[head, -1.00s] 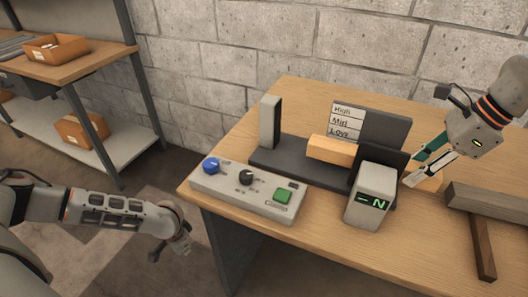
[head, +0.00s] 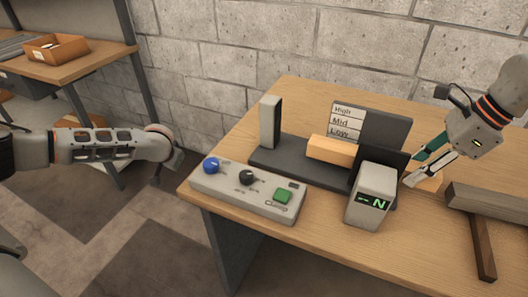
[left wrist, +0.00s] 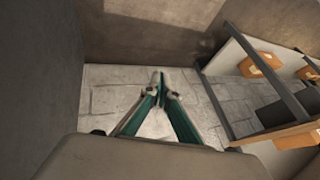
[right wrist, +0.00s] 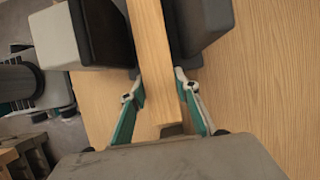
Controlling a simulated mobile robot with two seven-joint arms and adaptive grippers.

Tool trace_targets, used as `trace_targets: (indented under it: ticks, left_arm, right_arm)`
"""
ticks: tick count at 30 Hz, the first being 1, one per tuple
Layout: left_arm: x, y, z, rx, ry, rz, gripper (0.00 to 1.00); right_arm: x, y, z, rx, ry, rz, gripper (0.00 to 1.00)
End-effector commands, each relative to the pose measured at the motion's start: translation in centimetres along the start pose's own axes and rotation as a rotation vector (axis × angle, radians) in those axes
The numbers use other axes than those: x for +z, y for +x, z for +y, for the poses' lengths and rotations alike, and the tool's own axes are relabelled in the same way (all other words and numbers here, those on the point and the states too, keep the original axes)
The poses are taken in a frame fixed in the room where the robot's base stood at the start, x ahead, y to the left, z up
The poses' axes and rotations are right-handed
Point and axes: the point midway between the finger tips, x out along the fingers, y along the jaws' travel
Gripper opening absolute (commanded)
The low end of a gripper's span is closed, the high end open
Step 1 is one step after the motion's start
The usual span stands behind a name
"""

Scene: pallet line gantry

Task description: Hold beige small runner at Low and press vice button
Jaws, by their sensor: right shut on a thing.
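The beige small runner (head: 330,149) lies level in the dark vice (head: 283,166), at the height of the Low line on the label card (head: 345,121). My right gripper (right wrist: 160,88) is shut on the runner's right end, one finger on each side. In the head view, the vice's right block partly hides that end. The control box (head: 232,198) in front has a green button (head: 282,195), a blue knob (head: 211,165) and a black knob (head: 246,177). My left gripper (left wrist: 159,76) is empty, fingertips together, left of the table and the control box.
A grey block with a green-lit display (head: 370,197) stands right of the control box. Brown wooden bars (head: 485,215) lie at the table's right. A shelf with orange bins (head: 55,48) stands at the far left. Bare floor lies between shelf and table.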

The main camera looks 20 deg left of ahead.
Motion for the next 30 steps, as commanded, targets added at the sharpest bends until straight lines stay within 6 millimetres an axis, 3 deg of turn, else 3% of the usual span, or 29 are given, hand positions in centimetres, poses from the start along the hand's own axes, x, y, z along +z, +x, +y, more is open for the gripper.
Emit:
trace_targets:
  ticks: [1,6,11,18,24,30]
  left_arm:
    - [-2.3,-1.4,1.6,0.021,0.016,0.038,0.00]
    - [-8.8,-6.4,5.7,0.070,0.069,0.158,0.00]
    - [-14.4,-11.9,9.4,0.110,0.122,0.276,0.00]
    - [-21.5,-21.7,14.0,0.154,0.202,0.464,0.00]
    - [-25.7,-30.9,17.8,0.191,0.281,0.629,0.00]
    - [-26.5,-39.2,24.2,0.327,0.439,0.774,0.00]
  right_arm:
    - [0.1,-0.1,0.0,-0.002,-0.001,-0.001,0.03]
    - [0.1,-0.1,0.0,-0.002,-0.001,-0.001,0.03]
    - [0.1,-0.1,0.0,-0.002,-0.001,-0.001,0.03]
    - [0.1,-0.1,0.0,-0.002,-0.001,-0.001,0.03]
    - [0.1,-0.1,0.0,-0.002,0.000,-0.001,0.03]
    - [0.1,-0.1,0.0,-0.001,0.000,-0.001,0.03]
